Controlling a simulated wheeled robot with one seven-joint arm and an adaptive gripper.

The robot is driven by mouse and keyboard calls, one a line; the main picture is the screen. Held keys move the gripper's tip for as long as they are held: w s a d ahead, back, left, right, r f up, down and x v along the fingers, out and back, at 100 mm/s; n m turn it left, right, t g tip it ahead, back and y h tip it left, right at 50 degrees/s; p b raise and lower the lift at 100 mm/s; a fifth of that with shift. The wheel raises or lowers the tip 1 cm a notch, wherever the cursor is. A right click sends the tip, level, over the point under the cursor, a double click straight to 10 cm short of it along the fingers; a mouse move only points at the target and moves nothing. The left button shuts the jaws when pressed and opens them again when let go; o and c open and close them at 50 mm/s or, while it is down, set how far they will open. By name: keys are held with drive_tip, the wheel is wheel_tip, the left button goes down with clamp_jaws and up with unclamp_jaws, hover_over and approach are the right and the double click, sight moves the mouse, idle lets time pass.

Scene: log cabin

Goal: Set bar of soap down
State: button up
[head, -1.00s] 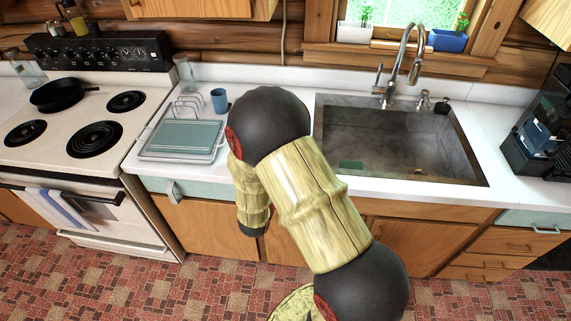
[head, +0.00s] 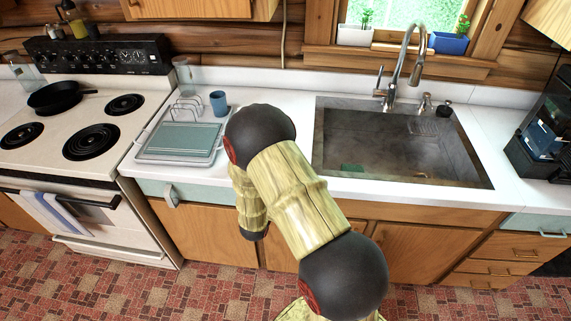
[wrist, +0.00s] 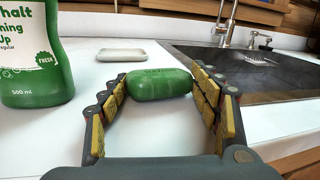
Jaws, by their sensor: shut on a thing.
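A green bar of soap (wrist: 158,85) with lettering on it lies between the fingers of my gripper (wrist: 160,74) in the wrist view. My gripper is shut on the soap, with pads on both sides. The soap is over the white counter (wrist: 150,128); I cannot tell whether it touches the surface. A pale soap dish (wrist: 122,53) sits on the counter beyond the soap, a little to the left. In the head view my arm hides the gripper, soap and dish.
A green bottle (wrist: 36,60) stands close on the left in the wrist view. The sink (wrist: 262,85) lies to the right. In the head view, a drying rack (head: 180,158), blue cup (head: 218,103) and stove (head: 60,135) are left of my arm.

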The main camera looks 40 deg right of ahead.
drive_tip(key=shift+f, duration=0.15)
drive_tip(key=o, duration=1.2)
drive_tip(key=shift+c, duration=0.2)
drive_tip(key=shift+a, duration=0.1)
